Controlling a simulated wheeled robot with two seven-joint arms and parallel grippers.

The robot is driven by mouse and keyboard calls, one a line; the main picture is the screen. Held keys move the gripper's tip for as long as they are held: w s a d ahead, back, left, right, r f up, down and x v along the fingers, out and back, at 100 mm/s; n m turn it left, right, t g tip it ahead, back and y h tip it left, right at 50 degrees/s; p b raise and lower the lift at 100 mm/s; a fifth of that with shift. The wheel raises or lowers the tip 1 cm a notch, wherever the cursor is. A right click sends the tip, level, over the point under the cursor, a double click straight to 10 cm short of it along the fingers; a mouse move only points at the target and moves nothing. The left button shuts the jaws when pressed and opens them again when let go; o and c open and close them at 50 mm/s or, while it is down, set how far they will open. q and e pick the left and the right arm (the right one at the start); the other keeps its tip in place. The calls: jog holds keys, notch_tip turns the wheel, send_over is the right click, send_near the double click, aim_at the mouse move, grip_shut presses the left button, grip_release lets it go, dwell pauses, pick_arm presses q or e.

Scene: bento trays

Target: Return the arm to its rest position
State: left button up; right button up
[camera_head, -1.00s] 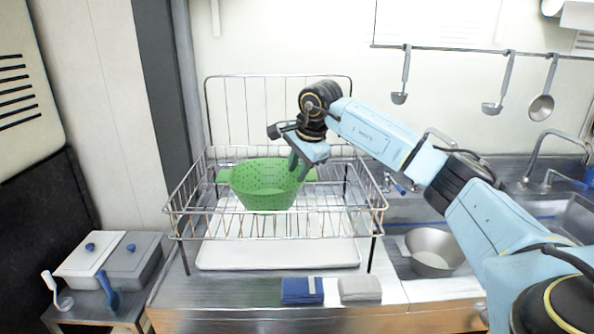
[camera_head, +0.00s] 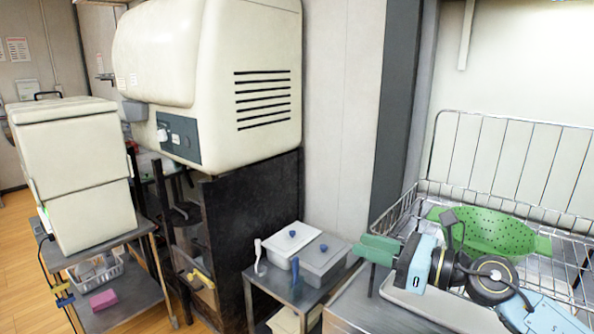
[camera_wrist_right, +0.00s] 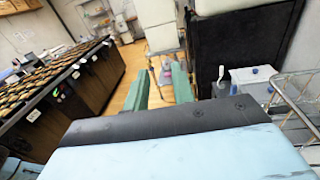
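My right gripper (camera_head: 378,248) is in front of the dish rack in the head view, with its green fingers pointing left. In the right wrist view the two green fingers (camera_wrist_right: 160,72) stand apart with nothing between them. My right arm comes in from the lower right. The green colander (camera_head: 488,232) sits in the wire dish rack (camera_head: 535,160), behind the right wrist and apart from the fingers. Part of the rack is hidden by the arm. My left gripper is not in view.
A low side table with lidded white (camera_head: 288,243) and grey (camera_head: 325,258) containers stands left of the gripper. A large cream machine (camera_head: 215,90) on a dark stand and a cream box (camera_head: 75,150) on a cart are further left. Open floor (camera_wrist_right: 118,100) shows beyond the fingers.

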jog(key=s+d+f+n+t+h, duration=0.3)
jog(key=s+d+f+n+h, duration=0.35)
jog(key=n, duration=1.15)
jog(key=s+d+f+n+t+h, duration=0.3)
jog(key=f+n+h, duration=0.55)
jog(key=n, duration=0.95)
jog(key=s+a+f+m+g, duration=0.1)
jog(key=s+f+m+g, duration=0.45)
jog(key=s, duration=0.55)
jog(key=s+a+f+m+g, duration=0.1)
jog(key=s+f+m+g, duration=0.45)
jog(key=s, duration=0.65)
notch_tip(320, 180, down, 26)
jog(key=s+n+g, duration=0.1)
jog(key=n+g, duration=0.1)
jog(key=s+d+f+g, duration=0.1)
jog(key=s+d+f, duration=0.2)
jog(key=s+f, duration=1.1)
jog(key=shift+s+g, duration=0.3)
jog(key=shift+s, duration=0.6)
